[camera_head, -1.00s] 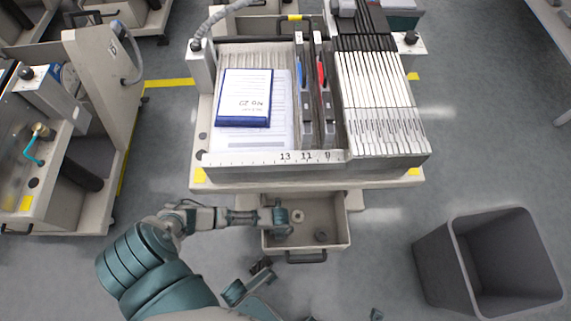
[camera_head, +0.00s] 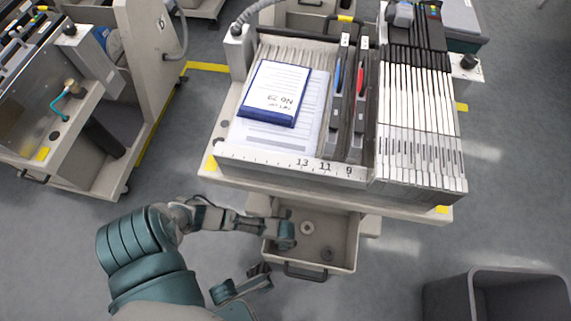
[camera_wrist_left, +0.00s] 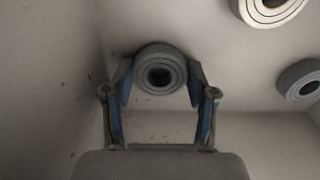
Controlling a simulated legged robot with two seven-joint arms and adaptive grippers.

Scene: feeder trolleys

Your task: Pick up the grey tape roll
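A grey tape roll (camera_wrist_left: 138,72) with a dark hole lies between the two fingers of my left gripper (camera_wrist_left: 160,78) in the left wrist view. The fingertips flank it closely; whether they press on it I cannot tell. In the head view my left gripper (camera_head: 285,238) reaches into the left part of a drawer (camera_head: 345,240) under the trolley, and hides that roll. A second grey roll (camera_wrist_left: 300,80) lies to the right in the wrist view, also in the head view (camera_head: 327,253). A pale roll (camera_wrist_left: 268,8) lies farther up, also in the head view (camera_head: 307,228).
The trolley top (camera_head: 290,170) overhangs the back of the drawer and carries a blue-edged pad (camera_head: 272,95), paper and upright folders. The drawer's front handle (camera_head: 305,273) faces me. A grey bin (camera_head: 450,300) stands at the lower right. Another trolley (camera_head: 70,150) stands left.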

